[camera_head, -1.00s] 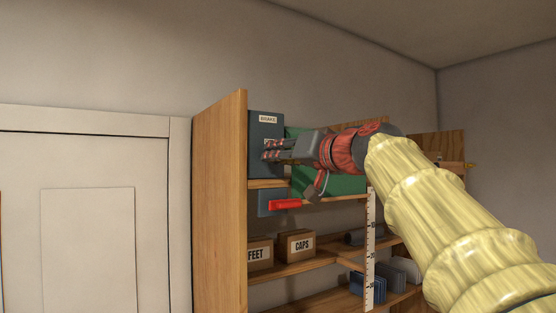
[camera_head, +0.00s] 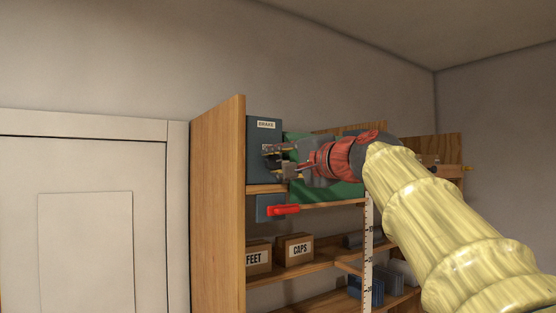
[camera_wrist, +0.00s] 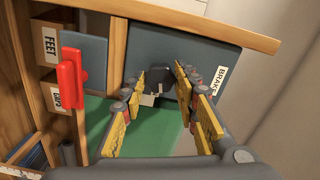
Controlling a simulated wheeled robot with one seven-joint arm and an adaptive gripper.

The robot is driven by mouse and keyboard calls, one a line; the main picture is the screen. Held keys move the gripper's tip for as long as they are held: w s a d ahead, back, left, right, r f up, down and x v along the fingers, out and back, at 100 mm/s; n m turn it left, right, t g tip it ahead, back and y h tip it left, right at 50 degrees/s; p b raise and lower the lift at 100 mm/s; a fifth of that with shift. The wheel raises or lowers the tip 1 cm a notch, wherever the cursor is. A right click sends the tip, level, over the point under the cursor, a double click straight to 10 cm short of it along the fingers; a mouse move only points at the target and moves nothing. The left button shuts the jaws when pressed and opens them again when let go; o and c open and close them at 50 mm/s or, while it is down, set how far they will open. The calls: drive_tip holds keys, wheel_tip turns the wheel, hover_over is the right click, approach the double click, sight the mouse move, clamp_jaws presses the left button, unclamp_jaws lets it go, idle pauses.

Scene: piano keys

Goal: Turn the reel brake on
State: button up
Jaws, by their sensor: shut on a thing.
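The blue-grey brake box (camera_head: 255,145) stands on the top shelf at the left, with a white BRAKE label on its face. It also shows in the wrist view (camera_wrist: 205,58), tilted, with the label at the right. A small dark switch (camera_wrist: 181,88) sits on its face, between my fingers and partly hidden. My gripper (camera_head: 270,157) reaches the box face from the right. In the wrist view my gripper (camera_wrist: 160,76) is shut on the dark switch, with its yellow-padded fingers on either side. The exact contact and the switch's position are hard to make out.
A red lever (camera_head: 283,210) on a blue plate hangs just below the top shelf, close to my gripper. A green panel (camera_head: 330,190) lies behind my gripper. FEET (camera_head: 256,259) and CAPS (camera_head: 295,249) boxes stand below. The wooden side panel (camera_head: 215,200) bounds the left.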

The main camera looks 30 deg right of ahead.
drive_tip(key=shift+m+p, duration=0.4)
drive_tip(key=shift+m, duration=1.2)
drive_tip(key=o, duration=1.2)
drive_tip(key=shift+s+d, duration=0.15)
drive_tip(key=shift+s, duration=3.6)
